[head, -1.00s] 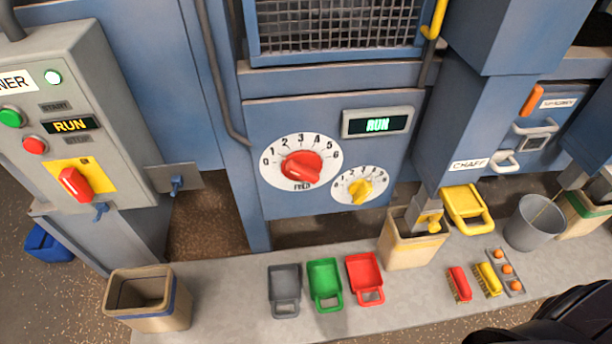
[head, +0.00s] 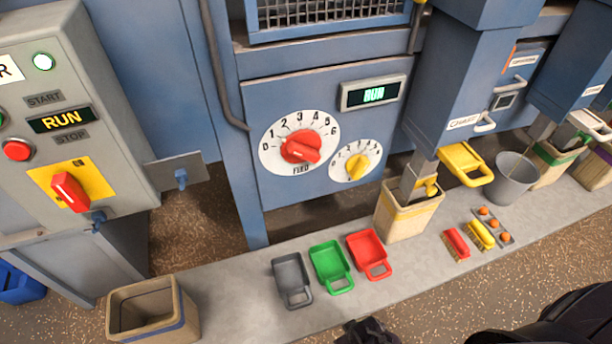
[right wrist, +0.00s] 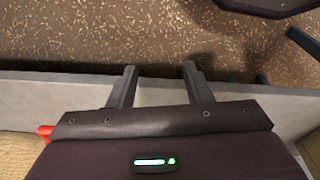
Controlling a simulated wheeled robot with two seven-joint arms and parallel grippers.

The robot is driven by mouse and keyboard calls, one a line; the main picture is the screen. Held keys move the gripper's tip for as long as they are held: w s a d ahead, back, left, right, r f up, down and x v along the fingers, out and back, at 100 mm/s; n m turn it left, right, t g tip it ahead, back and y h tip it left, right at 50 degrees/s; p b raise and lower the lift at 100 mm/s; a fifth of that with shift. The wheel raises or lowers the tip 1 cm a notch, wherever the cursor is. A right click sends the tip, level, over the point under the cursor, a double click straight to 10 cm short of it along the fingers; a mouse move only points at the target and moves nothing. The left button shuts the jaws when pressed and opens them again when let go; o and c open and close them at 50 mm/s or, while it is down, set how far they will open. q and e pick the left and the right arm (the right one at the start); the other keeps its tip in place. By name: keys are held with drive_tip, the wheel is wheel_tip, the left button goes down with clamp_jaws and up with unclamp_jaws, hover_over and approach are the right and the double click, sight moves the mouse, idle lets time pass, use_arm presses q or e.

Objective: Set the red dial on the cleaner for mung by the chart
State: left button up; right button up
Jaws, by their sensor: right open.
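The red dial (head: 301,149) sits on a white numbered plate marked FEED on the blue cleaner panel, in the head view. Its scale runs from 0 to 6. A smaller yellow dial (head: 358,167) is to its lower right. No chart can be made out. My right gripper (right wrist: 160,70) is open and empty in the right wrist view, above the grey ledge edge and the floor. In the head view only a dark part, perhaps of that gripper, shows at the bottom edge, well below the dial. My left gripper is not in view.
A grey control box (head: 70,120) with a red switch stands left. The ledge (head: 235,300) holds grey, green and red scoops (head: 368,254), bins (head: 150,308), a bucket (head: 512,178) and brushes.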

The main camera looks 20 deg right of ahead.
drive_tip(key=w+r+b, duration=0.3)
drive_tip(key=w+r, duration=0.3)
drive_tip(key=r, duration=0.3)
drive_tip(key=n+t+b, duration=0.3)
drive_tip(key=n+t, duration=0.2)
drive_tip(key=t, duration=0.6)
approach(305, 157)
drive_tip(key=s+f, duration=0.3)
drive_tip(key=f, duration=0.8)
drive_tip(key=w+r+n+t, duration=0.3)
drive_tip(key=w+r+t, duration=0.15)
drive_tip(key=r, duration=0.25)
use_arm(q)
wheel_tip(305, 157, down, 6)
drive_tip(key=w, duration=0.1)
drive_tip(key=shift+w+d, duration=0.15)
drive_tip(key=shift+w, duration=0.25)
use_arm(e)
drive_tip(key=shift+t, duration=0.25)
drive_tip(key=w, duration=0.7)
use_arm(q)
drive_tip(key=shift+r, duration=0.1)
use_arm(e)
drive_tip(key=shift+c, duration=0.3)
drive_tip(key=c, duration=0.9)
